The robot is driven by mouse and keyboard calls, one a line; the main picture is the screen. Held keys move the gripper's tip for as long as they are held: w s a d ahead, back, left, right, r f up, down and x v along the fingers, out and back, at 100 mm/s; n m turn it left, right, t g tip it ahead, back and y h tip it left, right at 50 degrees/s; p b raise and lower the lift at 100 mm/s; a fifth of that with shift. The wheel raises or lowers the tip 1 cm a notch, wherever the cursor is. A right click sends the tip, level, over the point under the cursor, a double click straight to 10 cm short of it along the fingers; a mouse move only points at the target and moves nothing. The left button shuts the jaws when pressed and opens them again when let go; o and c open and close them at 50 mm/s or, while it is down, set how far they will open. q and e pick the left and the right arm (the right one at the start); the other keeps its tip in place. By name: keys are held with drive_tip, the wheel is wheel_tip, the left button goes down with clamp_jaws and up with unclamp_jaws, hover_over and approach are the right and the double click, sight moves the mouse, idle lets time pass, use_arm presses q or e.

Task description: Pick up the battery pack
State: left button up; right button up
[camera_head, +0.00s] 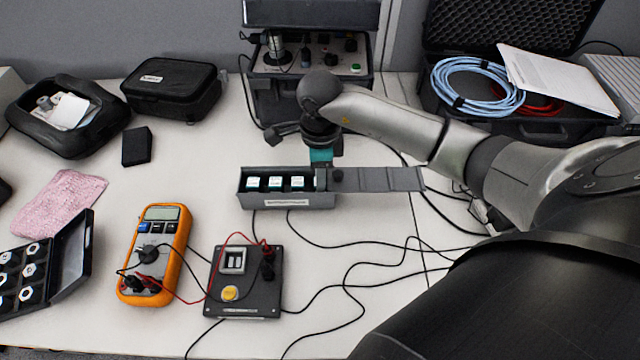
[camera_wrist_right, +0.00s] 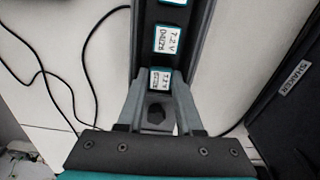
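A long grey open case (camera_head: 290,200) stands mid-table and holds a row of teal battery packs (camera_head: 275,183) with white labels; "7.2 V" is readable in the right wrist view (camera_wrist_right: 170,40). My right gripper (camera_head: 320,172) points down over the right end of this row. In the right wrist view its two fingers (camera_wrist_right: 160,98) are apart, one on each side of the nearest battery pack (camera_wrist_right: 160,79). Its sides are partly hidden by the fingertips, so contact cannot be judged. My left gripper is not in view.
The case's grey lid (camera_head: 385,179) extends to the right. In front are an orange multimeter (camera_head: 154,255) and a black switch box (camera_head: 245,283) with loose cables. A black instrument (camera_head: 310,70) stands behind; an open black case (camera_head: 540,120) holds blue cable.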

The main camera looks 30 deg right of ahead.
clamp_jaws()
drive_tip(key=shift+r, duration=0.1)
